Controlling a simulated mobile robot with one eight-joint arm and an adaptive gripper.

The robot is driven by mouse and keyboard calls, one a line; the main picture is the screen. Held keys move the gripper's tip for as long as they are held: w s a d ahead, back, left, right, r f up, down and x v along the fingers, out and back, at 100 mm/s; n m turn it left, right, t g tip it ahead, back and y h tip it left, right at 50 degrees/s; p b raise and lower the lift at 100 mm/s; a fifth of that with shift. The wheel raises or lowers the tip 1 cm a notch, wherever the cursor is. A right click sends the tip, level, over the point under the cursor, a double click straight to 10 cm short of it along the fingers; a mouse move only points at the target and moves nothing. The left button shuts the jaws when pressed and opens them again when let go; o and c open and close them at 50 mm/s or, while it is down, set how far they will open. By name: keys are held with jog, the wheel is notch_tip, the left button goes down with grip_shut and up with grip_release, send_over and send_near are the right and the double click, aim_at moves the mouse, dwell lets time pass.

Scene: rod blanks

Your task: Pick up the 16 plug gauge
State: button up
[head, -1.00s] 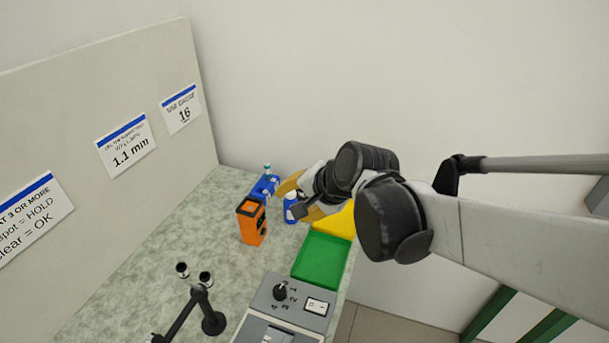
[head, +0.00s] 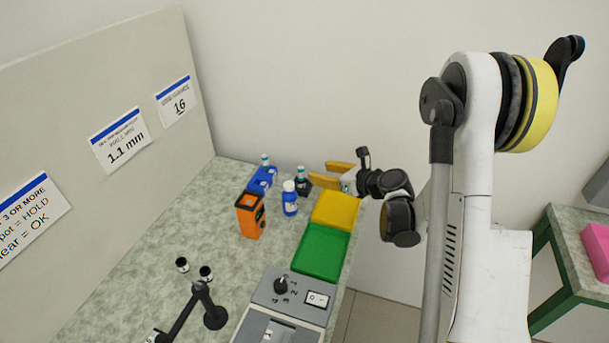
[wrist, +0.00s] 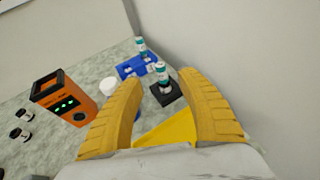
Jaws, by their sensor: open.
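A plug gauge with a teal band (head: 302,171) stands upright in a black block (head: 303,187) at the far end of the bench. In the wrist view this gauge (wrist: 163,74) and its block (wrist: 168,93) show between my fingers, beyond the tips. Another teal-banded gauge (head: 265,160) stands at a blue rack (head: 262,179), and also shows in the wrist view (wrist: 141,46). I cannot read a size on either gauge. My gripper (head: 322,172) is open and empty, its yellow fingers pointing left, just right of the black block and apart from it.
A blue, white-capped bottle (head: 290,203) and an orange device (head: 250,216) stand left of the yellow tray (head: 337,211). A green tray (head: 321,252) and a grey switch box (head: 290,300) are nearer. A wall sign (head: 178,101) reads 16.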

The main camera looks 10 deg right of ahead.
aim_at(302, 169)
jog(key=b+x, duration=0.1)
jog(key=x, duration=0.4)
jog(key=shift+a+f, duration=0.1)
jog(key=b+x, duration=0.2)
jog(key=x, duration=0.3)
jog(key=shift+w+f, duration=0.1)
jog(key=shift+f, duration=0.15)
jog(key=shift+r, duration=0.1)
grip_shut()
